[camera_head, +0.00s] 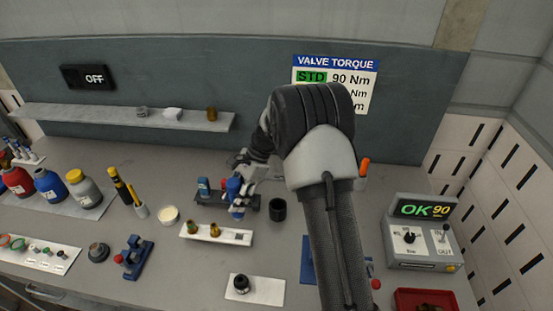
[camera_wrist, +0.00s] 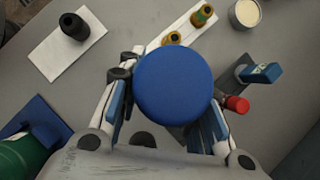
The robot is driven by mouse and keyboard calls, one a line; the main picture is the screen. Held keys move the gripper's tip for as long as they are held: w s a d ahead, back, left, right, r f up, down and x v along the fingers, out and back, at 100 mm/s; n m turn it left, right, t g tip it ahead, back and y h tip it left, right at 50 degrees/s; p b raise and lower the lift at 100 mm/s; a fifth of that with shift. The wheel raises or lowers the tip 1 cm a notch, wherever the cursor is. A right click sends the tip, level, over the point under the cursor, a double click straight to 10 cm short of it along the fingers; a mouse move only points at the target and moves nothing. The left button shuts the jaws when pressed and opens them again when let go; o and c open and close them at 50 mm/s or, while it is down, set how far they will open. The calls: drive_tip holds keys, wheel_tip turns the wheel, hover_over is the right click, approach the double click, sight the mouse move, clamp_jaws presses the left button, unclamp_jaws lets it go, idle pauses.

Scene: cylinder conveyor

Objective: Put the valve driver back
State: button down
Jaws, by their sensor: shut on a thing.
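The valve driver, with a round blue cap, is between the fingers of my gripper (camera_head: 241,178). I take the blue tool (camera_head: 235,190) in the head view to be it, and its cap (camera_wrist: 173,85) hides its lower part in the wrist view. My gripper is shut on it. It is over or beside a low dark rack (camera_head: 214,201), which also shows in the wrist view (camera_wrist: 232,78). I cannot tell whether the driver's tip touches the rack. A smaller blue tool (camera_head: 204,187) stands at the rack's left end, with a red-ended one (camera_wrist: 237,104) nearby.
A black cup (camera_head: 278,209) stands right of the rack. A white tray (camera_head: 203,236) with brass fittings lies in front. A white plate (camera_head: 268,293) bears a black part. The tester (camera_head: 423,250) at right reads OK 90. The torque sign (camera_head: 310,62) marks STD 90 Nm.

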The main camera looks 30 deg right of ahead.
drive_tip(key=w+d+r+m+t+h+p, duration=0.1)
drive_tip(key=d+r+m+t+h+p, duration=0.15)
drive_tip(key=d+m, duration=0.5)
drive_tip(key=w+d+r+m+t+h+p, duration=0.1)
drive_tip(key=d+r+m+t+h+p, duration=0.2)
drive_tip(key=d+m, duration=0.5)
wheel_tip(320, 180, down, 8)
drive_tip(key=b, duration=0.6)
drive_tip(key=shift+a+r+m+t+b, duration=0.2)
drive_tip(key=shift+a+m+t+b, duration=0.1)
drive_tip(key=shift+m+t, duration=0.15)
wheel_tip(320, 180, down, 6)
drive_tip(key=b, duration=0.5)
drive_tip(key=shift+f+y+b, duration=0.2)
drive_tip(key=shift+y+b, duration=0.15)
idle(1.9)
drive_tip(key=c, duration=1.5)
unclamp_jaws()
drive_tip(key=shift+s, duration=0.1)
drive_tip(key=o, duration=0.4)
drive_tip(key=shift+o, duration=0.2)
drive_tip(key=shift+s+f, duration=0.15)
